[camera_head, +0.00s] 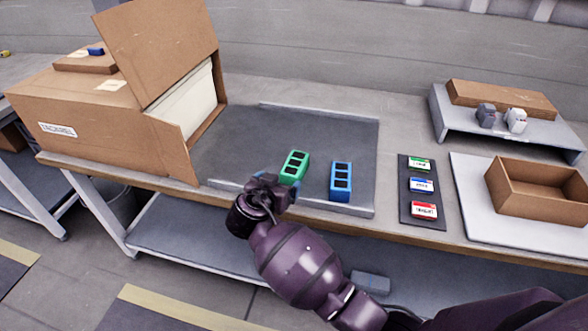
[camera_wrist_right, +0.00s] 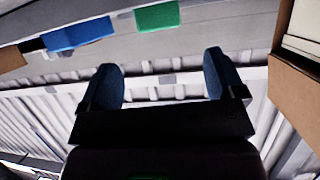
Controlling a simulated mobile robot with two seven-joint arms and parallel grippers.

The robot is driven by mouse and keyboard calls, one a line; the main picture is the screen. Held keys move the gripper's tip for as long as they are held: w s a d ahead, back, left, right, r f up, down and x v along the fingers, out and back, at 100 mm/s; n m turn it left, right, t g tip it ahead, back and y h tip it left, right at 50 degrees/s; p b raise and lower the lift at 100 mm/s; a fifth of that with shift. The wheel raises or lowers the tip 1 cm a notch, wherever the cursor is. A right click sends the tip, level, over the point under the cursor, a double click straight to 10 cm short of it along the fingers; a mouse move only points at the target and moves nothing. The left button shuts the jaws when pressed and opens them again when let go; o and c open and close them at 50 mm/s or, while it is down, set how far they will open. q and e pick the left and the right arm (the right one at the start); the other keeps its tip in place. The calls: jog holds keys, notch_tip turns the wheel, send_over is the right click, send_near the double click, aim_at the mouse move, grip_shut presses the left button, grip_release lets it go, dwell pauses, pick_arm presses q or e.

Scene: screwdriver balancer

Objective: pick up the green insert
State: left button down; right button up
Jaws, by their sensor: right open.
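The green insert (camera_head: 294,167), a block with several dark square openings, lies on the grey tray (camera_head: 232,150) near its front edge. My left gripper is not in view.
A similar blue insert (camera_head: 341,181) stands to the right on the tray; it also shows in the wrist view (camera_wrist_right: 78,35). A large open cardboard box (camera_head: 110,118) is on the left. A dark label panel (camera_head: 421,205) and a small open box (camera_head: 535,196) are on the right.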

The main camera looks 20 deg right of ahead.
aim_at(288, 176)
jog(key=x, duration=0.3)
jog(key=shift+w+d+f, duration=0.1)
jog(key=shift+w+f, duration=0.2)
jog(key=shift+w+d+f, duration=0.1)
jog(key=shift+w+d, duration=0.15)
jog(key=shift+w, duration=0.05)
jog(key=shift+w+d+f+b, duration=0.15)
jog(key=shift+w+d+b, duration=0.05)
jog(key=shift+b, duration=0.1)
jog(key=x, duration=0.3)
jog(key=shift+d+f+b, duration=0.15)
jog(key=shift+f+b, duration=0.15)
jog(key=shift+f, duration=0.05)
jog(key=shift+w+d+f, duration=0.15)
jog(key=shift+w+d, duration=0.15)
jog(key=shift+w, duration=0.1)
jog(key=shift+c, duration=0.3)
jog(key=c, duration=0.9)
jog(key=shift+c, duration=0.2)
